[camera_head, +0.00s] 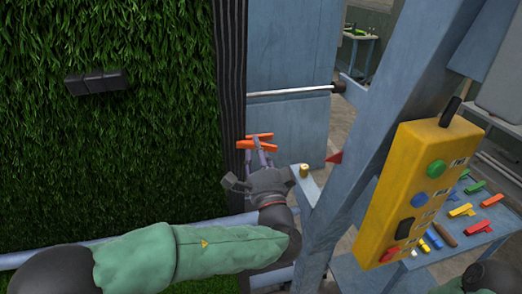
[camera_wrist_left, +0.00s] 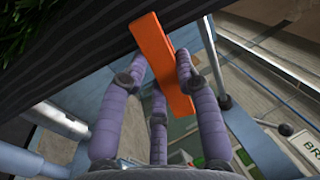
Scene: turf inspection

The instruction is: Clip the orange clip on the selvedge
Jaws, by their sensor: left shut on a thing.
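The selvedge (camera_head: 231,75) is the dark ribbed strip running down the right edge of the green turf (camera_head: 120,140). It also crosses the top of the left wrist view (camera_wrist_left: 95,60) as a dark band. My left gripper (camera_head: 259,158) is shut on the orange clip (camera_head: 258,138), just right of the selvedge. In the left wrist view the clip (camera_wrist_left: 165,60) stands between the purple fingers, with its far end overlapping the dark band. I cannot tell whether its jaws straddle the edge or only lie beside it. My right gripper is not in view.
A yellow control box (camera_head: 415,190) with buttons hangs at the right by a blue-grey post (camera_head: 370,110). Behind it a table holds several coloured clips (camera_head: 461,210). A dark block (camera_head: 96,82) sits on the turf. A metal rod (camera_head: 290,92) crosses above the clip.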

